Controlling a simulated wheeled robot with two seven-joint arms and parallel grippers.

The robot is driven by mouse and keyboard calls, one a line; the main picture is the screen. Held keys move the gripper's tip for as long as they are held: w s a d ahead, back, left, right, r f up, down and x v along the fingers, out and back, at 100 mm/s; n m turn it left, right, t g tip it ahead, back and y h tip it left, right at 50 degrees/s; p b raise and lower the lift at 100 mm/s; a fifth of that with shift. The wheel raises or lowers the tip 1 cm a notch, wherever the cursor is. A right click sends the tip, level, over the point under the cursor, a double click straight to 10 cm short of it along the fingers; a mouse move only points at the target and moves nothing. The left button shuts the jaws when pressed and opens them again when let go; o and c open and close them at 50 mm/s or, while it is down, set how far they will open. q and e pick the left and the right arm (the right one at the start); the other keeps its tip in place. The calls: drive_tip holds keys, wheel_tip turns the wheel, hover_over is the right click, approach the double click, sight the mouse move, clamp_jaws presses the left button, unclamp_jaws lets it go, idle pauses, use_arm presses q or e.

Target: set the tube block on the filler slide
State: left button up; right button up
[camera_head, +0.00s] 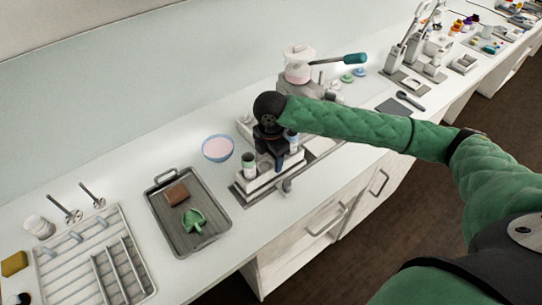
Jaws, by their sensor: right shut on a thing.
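My right gripper (270,148) comes in from the right on its green-sleeved arm and points down at the white tube block (262,181). It is shut on the block, with its fingers partly hidden among the tubes. I cannot tell whether the block touches the slide. My left gripper is not in view.
A grey tray (161,214) holds a brown block and a green scoop-like piece. A white rack (83,272) lies at the lower left. Further tools stand at the upper right. The counter's front edge is close to the slide.

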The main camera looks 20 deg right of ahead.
drive_tip(key=shift+f+p, duration=0.3)
drive_tip(key=shift+f, duration=0.25)
idle(0.6)
drive_tip(key=shift+r+p, duration=0.15)
drive_tip(key=shift+p, duration=0.3)
idle(0.3)
drive_tip(key=shift+f+p, duration=0.25)
drive_tip(key=shift+p, duration=0.2)
idle(0.6)
drive_tip(key=o, duration=1.4)
drive_tip(key=shift+c, duration=0.2)
drive_tip(key=shift+r+p, duration=2.65)
drive_tip(key=shift+r, duration=0.35)
